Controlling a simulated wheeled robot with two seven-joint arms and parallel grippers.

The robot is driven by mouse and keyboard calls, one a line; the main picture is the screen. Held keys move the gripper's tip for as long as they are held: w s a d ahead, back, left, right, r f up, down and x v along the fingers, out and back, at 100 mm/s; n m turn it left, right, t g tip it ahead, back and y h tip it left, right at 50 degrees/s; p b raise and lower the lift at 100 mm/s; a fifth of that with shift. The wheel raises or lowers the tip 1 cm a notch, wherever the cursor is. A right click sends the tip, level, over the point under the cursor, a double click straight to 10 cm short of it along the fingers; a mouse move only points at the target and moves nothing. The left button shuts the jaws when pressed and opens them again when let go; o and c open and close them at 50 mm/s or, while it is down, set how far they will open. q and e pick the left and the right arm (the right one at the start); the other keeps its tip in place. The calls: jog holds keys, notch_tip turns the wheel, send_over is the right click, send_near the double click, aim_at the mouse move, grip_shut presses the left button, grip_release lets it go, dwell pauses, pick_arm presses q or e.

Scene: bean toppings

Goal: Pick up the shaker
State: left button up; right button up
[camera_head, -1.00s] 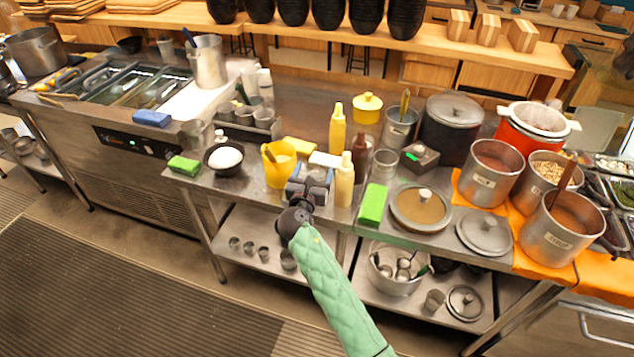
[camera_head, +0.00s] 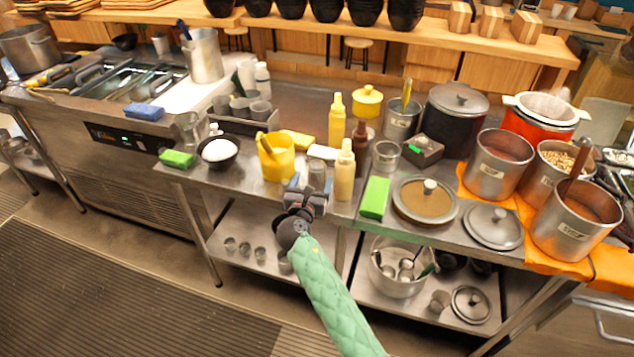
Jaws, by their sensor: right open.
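A small grey metal cylinder (camera_head: 317,174), which looks like the shaker, stands upright near the counter's front edge, between the yellow pitcher (camera_head: 276,160) and a cream squeeze bottle (camera_head: 344,172). My right gripper (camera_head: 306,190) is open, just in front of the cylinder at the counter edge. Its fingers partly hide the cylinder's lower part. I cannot tell whether they touch it. My left gripper is not in view.
A yellow bottle (camera_head: 337,118) and a brown bottle (camera_head: 359,143) stand behind. A green block (camera_head: 375,197) lies to the right. A black bowl (camera_head: 219,152) with white contents is at left. A lower shelf (camera_head: 238,216) with small cups lies below.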

pick_arm(q)
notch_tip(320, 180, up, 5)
jog(key=b, duration=0.1)
pick_arm(e)
jog(key=shift+f, duration=0.95)
jog(key=shift+w+d+r, duration=0.1)
jog(key=shift+w+d, duration=0.05)
jog(key=shift+w, duration=0.45)
jog(key=p+x, duration=0.1)
jog(key=x, duration=0.4)
jog(key=shift+w+p, duration=0.25)
jog(key=shift+p, duration=0.15)
jog(key=shift+w+d, duration=0.2)
jog(key=shift+w, duration=0.35)
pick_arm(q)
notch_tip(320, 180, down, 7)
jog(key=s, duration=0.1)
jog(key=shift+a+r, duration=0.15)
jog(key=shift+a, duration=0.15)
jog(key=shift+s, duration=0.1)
pick_arm(e)
jog(key=shift+c, duration=0.3)
jog(key=c, duration=0.7)
